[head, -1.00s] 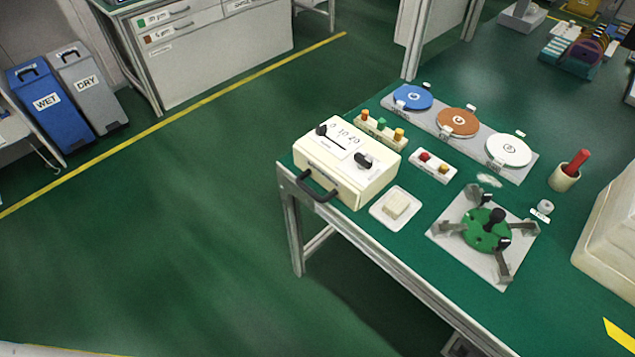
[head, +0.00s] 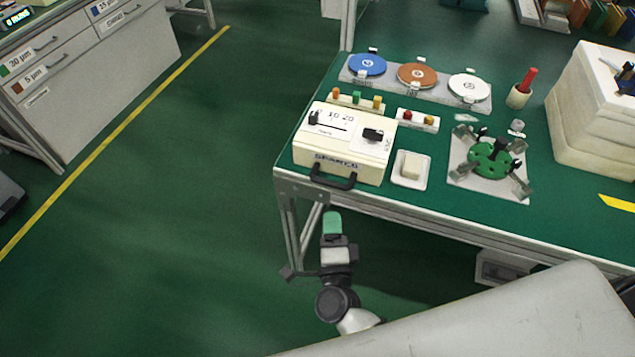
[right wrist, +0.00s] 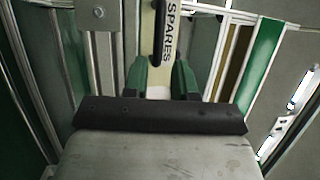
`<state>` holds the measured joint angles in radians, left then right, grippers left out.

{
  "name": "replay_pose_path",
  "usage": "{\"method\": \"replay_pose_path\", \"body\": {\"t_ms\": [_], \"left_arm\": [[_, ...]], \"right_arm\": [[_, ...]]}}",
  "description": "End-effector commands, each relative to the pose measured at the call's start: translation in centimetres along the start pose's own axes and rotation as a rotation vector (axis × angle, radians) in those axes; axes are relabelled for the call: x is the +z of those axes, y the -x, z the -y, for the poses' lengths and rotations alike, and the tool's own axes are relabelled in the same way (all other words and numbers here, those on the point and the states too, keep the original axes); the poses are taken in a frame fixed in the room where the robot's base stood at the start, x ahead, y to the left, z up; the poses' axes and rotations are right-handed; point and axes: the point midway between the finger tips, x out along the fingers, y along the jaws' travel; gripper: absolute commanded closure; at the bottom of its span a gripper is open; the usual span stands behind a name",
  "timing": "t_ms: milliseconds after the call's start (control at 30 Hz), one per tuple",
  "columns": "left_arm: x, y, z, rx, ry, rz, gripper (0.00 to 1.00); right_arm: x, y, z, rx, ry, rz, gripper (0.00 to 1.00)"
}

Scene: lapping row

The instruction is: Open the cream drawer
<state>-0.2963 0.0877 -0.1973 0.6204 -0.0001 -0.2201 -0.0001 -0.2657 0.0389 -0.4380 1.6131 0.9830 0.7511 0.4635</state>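The cream drawer (head: 338,166) is the front of a cream box (head: 345,125) at the near left corner of the green table. Its front looks flush with the box and bears a black handle (head: 333,177). In the right wrist view the cream front (right wrist: 148,40), marked "SPARES", and the dark handle (right wrist: 158,32) show ahead of the fingers. My right gripper (head: 332,222) is in front of the table edge, apart from the handle. Its two green fingers (right wrist: 161,72) are spread with nothing between them. My left gripper is not in view.
A white dish with a pale block (head: 411,168) stands right of the box. The floor left of the table is clear.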

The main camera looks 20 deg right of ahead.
Motion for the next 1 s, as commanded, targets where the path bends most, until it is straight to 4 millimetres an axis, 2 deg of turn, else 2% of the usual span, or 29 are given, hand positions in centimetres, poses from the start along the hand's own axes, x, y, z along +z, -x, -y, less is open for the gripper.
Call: {"method": "replay_pose_path", "body": {"t_ms": [100,200,500,700,933,967,1000], "left_arm": [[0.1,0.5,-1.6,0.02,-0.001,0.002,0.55],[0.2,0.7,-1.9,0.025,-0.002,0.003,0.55],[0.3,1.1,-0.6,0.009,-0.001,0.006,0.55],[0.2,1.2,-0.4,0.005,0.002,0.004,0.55],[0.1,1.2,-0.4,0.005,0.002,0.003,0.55],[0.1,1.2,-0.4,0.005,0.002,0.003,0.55],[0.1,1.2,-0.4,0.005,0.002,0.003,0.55]], "right_arm": [[0.0,-2.0,0.2,-0.003,0.003,0.0,0.73],[0.0,-4.0,0.2,-0.002,0.003,0.001,0.73],[0.1,-8.8,0.0,0.001,0.006,0.004,0.73],[0.1,-9.9,-0.1,0.003,0.006,0.004,0.73],[0.1,-9.9,-0.1,0.003,0.006,0.004,0.73],[0.1,-9.9,-0.1,0.002,0.006,0.004,0.75],[0.1,-9.9,-0.1,0.002,0.006,0.004,0.81]]}}
